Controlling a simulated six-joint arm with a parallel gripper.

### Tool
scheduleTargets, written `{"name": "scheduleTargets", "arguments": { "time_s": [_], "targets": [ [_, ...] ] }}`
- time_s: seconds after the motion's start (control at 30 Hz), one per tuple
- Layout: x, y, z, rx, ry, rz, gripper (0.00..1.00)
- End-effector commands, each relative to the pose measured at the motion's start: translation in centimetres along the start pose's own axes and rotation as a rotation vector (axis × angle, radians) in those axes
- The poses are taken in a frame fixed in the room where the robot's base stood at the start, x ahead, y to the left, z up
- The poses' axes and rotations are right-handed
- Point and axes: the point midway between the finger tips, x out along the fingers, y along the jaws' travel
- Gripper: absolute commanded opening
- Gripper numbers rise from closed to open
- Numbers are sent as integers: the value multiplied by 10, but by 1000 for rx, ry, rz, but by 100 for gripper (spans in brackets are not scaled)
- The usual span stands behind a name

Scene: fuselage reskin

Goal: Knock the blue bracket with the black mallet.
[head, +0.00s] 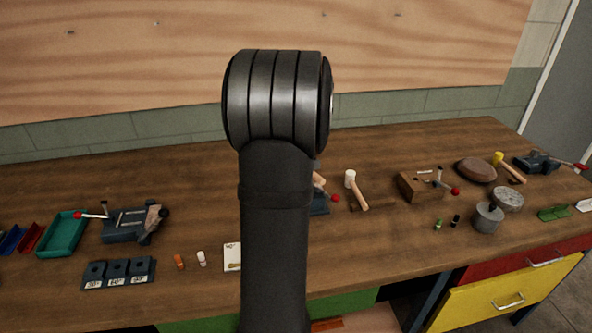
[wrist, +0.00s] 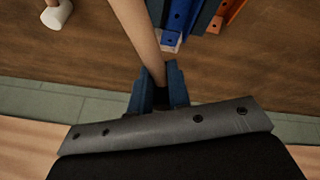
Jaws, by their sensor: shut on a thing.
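My gripper (wrist: 158,88) is shut on a wooden handle (wrist: 138,32) in the wrist view. The handle runs up out of that frame, so its mallet head and its color are not seen. A bright blue piece with dark holes (wrist: 179,14), which looks like the blue bracket, is at the top of the wrist view, right of the handle. Any gap between it and the handle cannot be judged. In the head view my arm hides the gripper and most of the area around it.
A white-headed mallet (head: 350,180) lies right of my arm, and a yellow-headed mallet (head: 499,159) lies farther right. A wooden block (head: 409,187), metal cylinder (head: 487,218) and brown pad (head: 475,170) stand on the right. A teal tray (head: 50,246) and a clamp (head: 122,227) are on the left.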

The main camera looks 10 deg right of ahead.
Motion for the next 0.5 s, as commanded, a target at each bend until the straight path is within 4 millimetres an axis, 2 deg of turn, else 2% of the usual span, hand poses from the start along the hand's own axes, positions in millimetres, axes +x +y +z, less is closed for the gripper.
{"name": "scheduleTargets", "arguments": {
  "time_s": [0.5],
  "targets": [
    [3, 0, 1, 0, 2, 2, 0]
  ]
}}
